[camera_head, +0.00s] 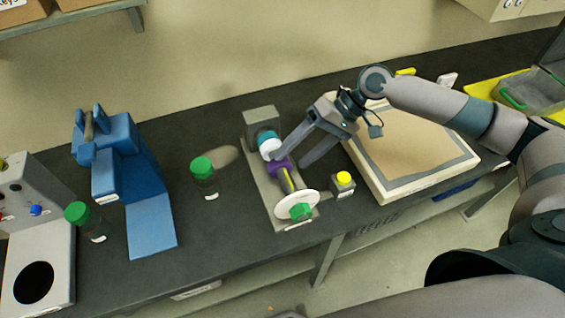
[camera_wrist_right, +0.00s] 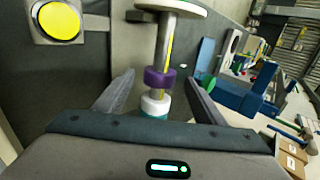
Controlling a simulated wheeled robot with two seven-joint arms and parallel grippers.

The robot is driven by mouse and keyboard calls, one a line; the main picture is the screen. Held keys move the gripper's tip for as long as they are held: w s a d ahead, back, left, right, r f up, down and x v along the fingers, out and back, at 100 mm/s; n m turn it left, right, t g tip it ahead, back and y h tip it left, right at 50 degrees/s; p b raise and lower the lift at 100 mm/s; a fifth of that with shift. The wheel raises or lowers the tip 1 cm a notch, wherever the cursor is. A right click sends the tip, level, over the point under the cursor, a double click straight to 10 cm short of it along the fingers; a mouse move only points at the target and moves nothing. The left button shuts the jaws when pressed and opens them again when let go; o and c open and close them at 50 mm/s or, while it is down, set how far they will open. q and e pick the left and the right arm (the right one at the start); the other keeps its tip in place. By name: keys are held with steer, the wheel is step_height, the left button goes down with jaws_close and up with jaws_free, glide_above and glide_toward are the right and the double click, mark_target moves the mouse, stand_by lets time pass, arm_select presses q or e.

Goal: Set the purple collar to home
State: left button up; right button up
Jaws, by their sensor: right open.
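The purple collar (camera_head: 280,167) sits on the shaft of the screw expeller (camera_head: 259,176), between a white ring (camera_head: 270,149) and a white disc (camera_head: 297,204) with a green knob (camera_head: 301,212). My right gripper (camera_head: 289,161) is open at the expeller, its fingers spread near the collar. In the right wrist view the purple collar (camera_wrist_right: 160,78) appears between the fingertips, with the white ring (camera_wrist_right: 155,104) below it in the picture. I cannot tell whether either finger touches the collar. My left gripper is not in view.
A box with a yellow button (camera_head: 343,179) stands right of the expeller. A framed tan board (camera_head: 400,140) lies farther right. Green-capped jars (camera_head: 203,170) and a blue machine (camera_head: 130,165) stand to the left. Dark table is clear between the near jar and the expeller.

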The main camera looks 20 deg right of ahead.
mark_target(289, 162)
steer(key=shift+p+x, duration=0.65)
steer(key=shift+x, duration=2.15)
steer(key=shift+w, duration=0.1)
steer(key=c, duration=1.5)
steer(key=shift+w, duration=1.75)
steer(key=shift+r, duration=0.15)
steer(key=o, duration=1.1)
steer(key=shift+c, duration=0.2)
steer(key=o, duration=0.4)
steer(key=shift+o, duration=0.2)
steer(key=shift+w, duration=0.1)
